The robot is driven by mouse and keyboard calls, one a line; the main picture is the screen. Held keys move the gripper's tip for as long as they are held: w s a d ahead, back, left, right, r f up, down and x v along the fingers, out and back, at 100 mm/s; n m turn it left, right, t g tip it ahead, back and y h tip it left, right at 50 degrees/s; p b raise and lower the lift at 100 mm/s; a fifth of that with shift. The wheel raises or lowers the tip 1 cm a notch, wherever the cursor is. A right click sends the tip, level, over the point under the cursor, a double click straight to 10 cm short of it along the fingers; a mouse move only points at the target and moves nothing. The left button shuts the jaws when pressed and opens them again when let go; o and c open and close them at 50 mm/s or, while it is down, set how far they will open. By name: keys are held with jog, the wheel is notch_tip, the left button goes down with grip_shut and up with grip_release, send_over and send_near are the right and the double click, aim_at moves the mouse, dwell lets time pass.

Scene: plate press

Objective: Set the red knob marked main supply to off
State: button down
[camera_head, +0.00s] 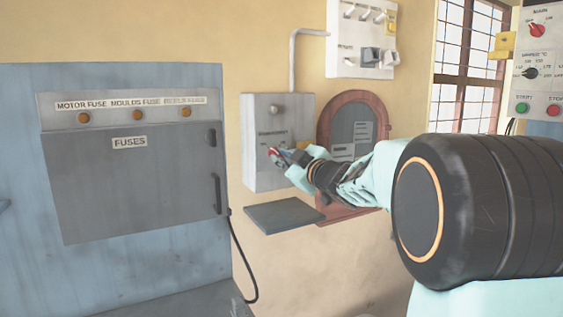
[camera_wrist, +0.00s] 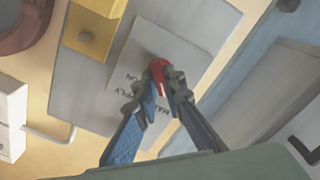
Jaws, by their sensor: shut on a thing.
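The red knob (camera_wrist: 157,70) sits on a pale label plate on the grey supply box. Lettering shows on the plate, partly covered by my fingers; I cannot read the knob's setting. In the wrist view my gripper (camera_wrist: 162,88) has its two fingers closed around the knob. In the head view the grey supply box (camera_head: 257,166) hangs on the wall, and my gripper (camera_head: 279,156) reaches its front from the right. The knob shows there only as a small red patch between the fingertips.
A yellow block (camera_wrist: 93,28) sits on the box beside the plate. A dark shelf (camera_head: 285,215) juts out below the box. A brown-framed arched panel (camera_head: 325,125) is to its right.

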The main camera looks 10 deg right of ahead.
jog(key=shift+n, duration=0.3)
jog(key=c, duration=2)
grip_release()
jog(key=v, duration=1.2)
jog(key=shift+r, duration=0.1)
